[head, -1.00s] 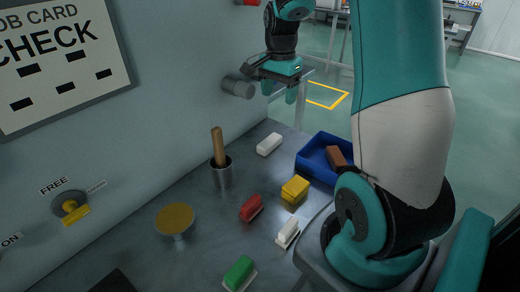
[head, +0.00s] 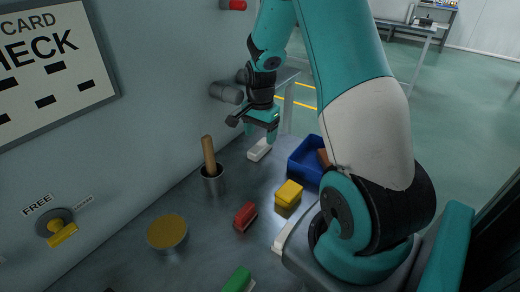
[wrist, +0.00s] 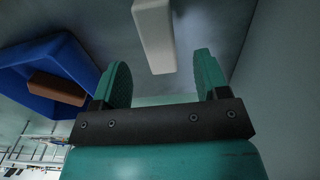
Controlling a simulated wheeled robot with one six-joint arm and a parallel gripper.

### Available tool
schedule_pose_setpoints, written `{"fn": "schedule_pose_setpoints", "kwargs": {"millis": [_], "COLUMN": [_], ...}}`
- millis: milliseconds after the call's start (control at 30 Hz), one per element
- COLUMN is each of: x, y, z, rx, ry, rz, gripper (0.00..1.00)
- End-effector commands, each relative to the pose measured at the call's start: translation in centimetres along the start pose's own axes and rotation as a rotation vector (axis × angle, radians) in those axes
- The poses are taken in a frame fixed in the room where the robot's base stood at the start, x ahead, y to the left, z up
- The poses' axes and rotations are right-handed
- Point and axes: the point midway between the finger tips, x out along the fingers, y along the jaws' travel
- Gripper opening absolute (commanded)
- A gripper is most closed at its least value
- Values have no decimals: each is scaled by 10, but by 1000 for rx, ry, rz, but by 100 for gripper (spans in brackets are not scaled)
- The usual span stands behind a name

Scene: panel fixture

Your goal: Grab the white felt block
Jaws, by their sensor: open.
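A plain white block (head: 259,150) lies on the grey bench near the wall, left of the blue bin. My gripper (head: 260,134) is just above it, fingers open and pointing down, partly covering it in the head view. In the wrist view the white block (wrist: 154,38) shows beyond and between the two open green fingers (wrist: 162,62), nearer the middle than either finger, with gaps on both sides. I see no contact. A second white block (head: 283,236) on a pale base lies nearer, partly hidden by my arm. I cannot tell felt from the picture.
A blue bin (head: 299,165) with a brown block (wrist: 56,88) is right of the white block. Yellow (head: 288,194), red (head: 245,215) and green (head: 238,280) blocks lie nearer. Grey pegs (head: 227,93) project from the wall.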

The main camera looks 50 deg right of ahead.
Motion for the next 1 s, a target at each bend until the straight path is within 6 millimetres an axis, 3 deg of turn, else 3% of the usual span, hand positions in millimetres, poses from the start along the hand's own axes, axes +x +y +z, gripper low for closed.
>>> {"fn": "schedule_pose_setpoints", "kwargs": {"millis": [300,600,833,1000], "x": [44,50,49,49], "y": [1,1,1,1], "z": [4,3,3,3], "rx": [-1,0,0,0], "ry": [-2,0,0,0], "rz": [2,0,0,0], "gripper": [68,68,15,15]}}
